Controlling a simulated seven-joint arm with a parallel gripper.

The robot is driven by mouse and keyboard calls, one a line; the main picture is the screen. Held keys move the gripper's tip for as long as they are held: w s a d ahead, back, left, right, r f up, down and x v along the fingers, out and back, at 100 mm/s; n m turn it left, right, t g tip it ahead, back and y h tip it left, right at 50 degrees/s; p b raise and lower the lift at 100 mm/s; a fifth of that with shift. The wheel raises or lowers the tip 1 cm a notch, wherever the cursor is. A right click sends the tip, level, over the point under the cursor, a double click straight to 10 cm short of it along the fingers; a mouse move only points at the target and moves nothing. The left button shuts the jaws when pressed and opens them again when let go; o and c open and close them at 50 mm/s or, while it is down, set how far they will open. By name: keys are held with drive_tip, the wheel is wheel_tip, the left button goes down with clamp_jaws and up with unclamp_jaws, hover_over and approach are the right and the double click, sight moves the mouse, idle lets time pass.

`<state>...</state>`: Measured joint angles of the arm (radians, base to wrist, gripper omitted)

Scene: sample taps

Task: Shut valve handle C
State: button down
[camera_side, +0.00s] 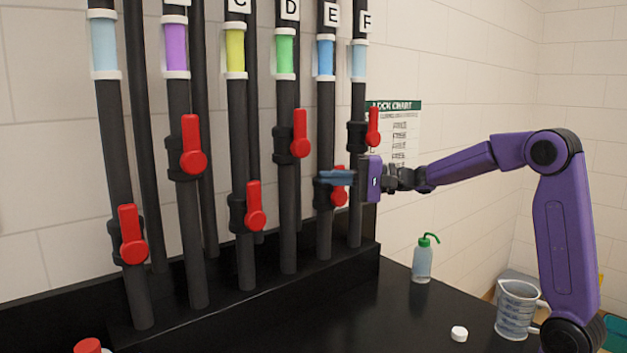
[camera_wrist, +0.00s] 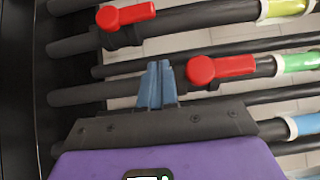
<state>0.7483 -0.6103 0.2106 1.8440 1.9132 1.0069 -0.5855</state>
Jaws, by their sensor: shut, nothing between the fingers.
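Valve handle C (camera_side: 255,207) is red and sits low on the pipe labelled C, under a yellow sight tube (camera_side: 235,50). Its lever points up, in line with the pipe. In the wrist view, handle C (camera_wrist: 127,15) lies at the top, its lever pointing right toward the yellow tube. My gripper (camera_side: 322,178) has blue fingers, shut and empty, in front of pipe E in the side view and partly covering handle E (camera_side: 339,196). In the wrist view my gripper (camera_wrist: 158,66) overlaps pipe D, left of red handle D (camera_wrist: 222,68), apart from handle C.
Handle D (camera_side: 300,134) stands between handle C and my gripper in the side view. Handles B (camera_side: 192,147), A (camera_side: 131,236) and F (camera_side: 374,127) are on neighbouring pipes. A wash bottle (camera_side: 422,262), a white cap (camera_side: 459,334) and a measuring jug (camera_side: 515,309) stand on the black bench.

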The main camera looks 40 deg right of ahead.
drive_tip(key=w+a, duration=0.6)
drive_tip(key=a, duration=0.4)
drive_tip(key=shift+a, duration=0.15)
drive_tip(key=shift+a+r+n+g+h, duration=0.2)
drive_tip(key=shift+a+n+g+h, duration=0.1)
drive_tip(key=shift+a+n, duration=0.1)
idle(0.4)
drive_tip(key=a+f+n+g+h, duration=0.3)
drive_tip(key=a+n+h, duration=0.4)
drive_tip(key=a+h, duration=0.4)
drive_tip(key=shift+a+f+n, duration=0.4)
drive_tip(key=shift+a+f, duration=0.35)
drive_tip(key=shift+f, duration=0.15)
idle(0.4)
